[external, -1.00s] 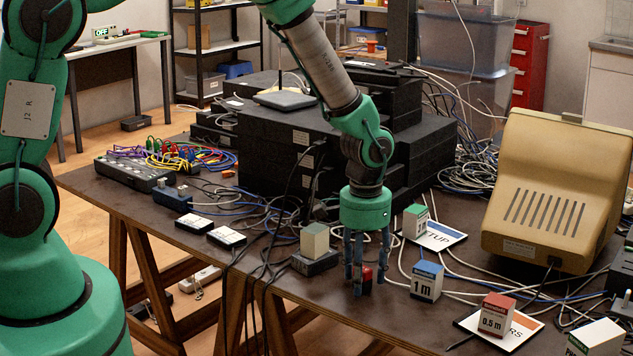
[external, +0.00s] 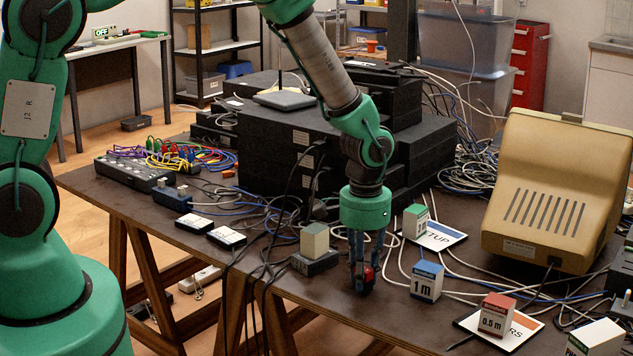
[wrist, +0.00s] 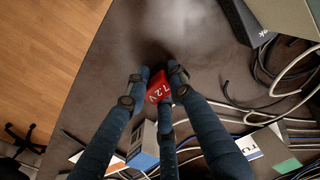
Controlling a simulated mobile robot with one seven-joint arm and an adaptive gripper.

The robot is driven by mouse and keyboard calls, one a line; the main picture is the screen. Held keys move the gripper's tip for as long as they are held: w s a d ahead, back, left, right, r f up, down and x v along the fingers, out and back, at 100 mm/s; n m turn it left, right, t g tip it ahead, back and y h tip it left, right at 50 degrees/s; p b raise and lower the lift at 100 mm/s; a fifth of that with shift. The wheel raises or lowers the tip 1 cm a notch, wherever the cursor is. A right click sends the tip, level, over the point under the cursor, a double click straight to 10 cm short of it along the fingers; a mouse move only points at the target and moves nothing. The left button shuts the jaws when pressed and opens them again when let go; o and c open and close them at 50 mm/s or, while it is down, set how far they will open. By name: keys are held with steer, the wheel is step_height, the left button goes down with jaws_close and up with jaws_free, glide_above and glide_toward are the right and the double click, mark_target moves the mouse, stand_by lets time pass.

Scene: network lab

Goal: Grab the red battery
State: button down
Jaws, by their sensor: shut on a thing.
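The red battery (external: 368,274) is a small block near the front edge of the dark table. Its top, marked "7.2V", shows in the wrist view (wrist: 158,86). My gripper (external: 362,280) points straight down over the table with its blue-grey fingers closed around the battery. In the wrist view my gripper (wrist: 157,82) has fingers touching the battery from several sides. The battery appears to be at table height; whether it touches the table cannot be told. The fingers hide part of its sides.
A blue-topped "1 m" box (external: 427,281) stands close to the right of my gripper. A pale-topped block (external: 315,242) on a black adapter stands to the left. A green-topped box (external: 416,221) is behind. White cables run nearby; the table's front edge (external: 330,312) is close.

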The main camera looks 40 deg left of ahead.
steer(key=shift+r, duration=0.5)
steer(key=r, duration=0.1)
steer(key=r+p, duration=0.1)
steer(key=shift+s+a+r, duration=0.1)
steer(key=shift+s+r, duration=0.2)
steer(key=shift+r, duration=0.1)
steer(key=s+a+r+p, duration=0.1)
steer(key=s+a, duration=0.4)
steer(key=s, duration=0.9)
steer(key=shift+s+a+p, duration=0.2)
steer(key=shift+a+p, duration=0.1)
steer(key=shift+p, duration=0.6)
